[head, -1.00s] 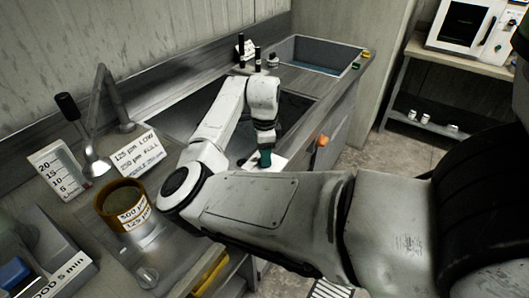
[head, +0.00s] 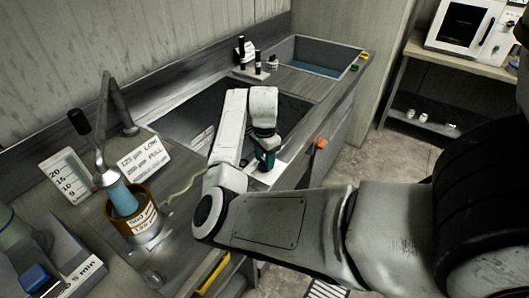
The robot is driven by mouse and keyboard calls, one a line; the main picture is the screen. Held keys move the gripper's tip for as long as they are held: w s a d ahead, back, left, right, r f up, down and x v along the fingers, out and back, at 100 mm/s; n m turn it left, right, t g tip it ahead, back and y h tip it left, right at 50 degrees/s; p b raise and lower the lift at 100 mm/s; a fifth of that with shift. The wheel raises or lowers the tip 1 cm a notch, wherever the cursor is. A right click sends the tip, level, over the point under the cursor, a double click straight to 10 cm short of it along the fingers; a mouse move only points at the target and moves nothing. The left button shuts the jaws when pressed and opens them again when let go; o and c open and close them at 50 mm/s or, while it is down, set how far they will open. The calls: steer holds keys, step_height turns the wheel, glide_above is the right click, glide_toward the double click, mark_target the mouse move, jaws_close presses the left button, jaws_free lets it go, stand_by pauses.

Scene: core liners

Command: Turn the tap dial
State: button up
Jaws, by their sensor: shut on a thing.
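The grey tap (head: 104,140) stands at the left of the counter, and a blue stream of water (head: 122,197) runs from it into the brown-rimmed sieve (head: 147,214). My gripper (head: 265,157) points down at the counter's front edge, by the sink. It is shut at a dark teal piece, which appears to be the tap dial (head: 268,161), above a white plate (head: 269,177). The fingertips and most of the dial are hard to make out at this size, and my arm covers the counter in front of them.
A sink basin (head: 190,130) lies behind my arm, and a blue-filled trough (head: 313,58) is at the back right. A label card (head: 145,158) and a scale card (head: 66,177) stand near the tap. An orange knob (head: 321,143) is on the front edge.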

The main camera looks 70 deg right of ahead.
steer(key=shift+n+p, duration=1.4)
steer(key=shift+n, duration=0.5)
steer(key=o, duration=1.1)
steer(key=shift+c, duration=0.2)
step_height(320, 180, up, 11)
steer(key=b, duration=0.1)
steer(key=shift+f, duration=0.1)
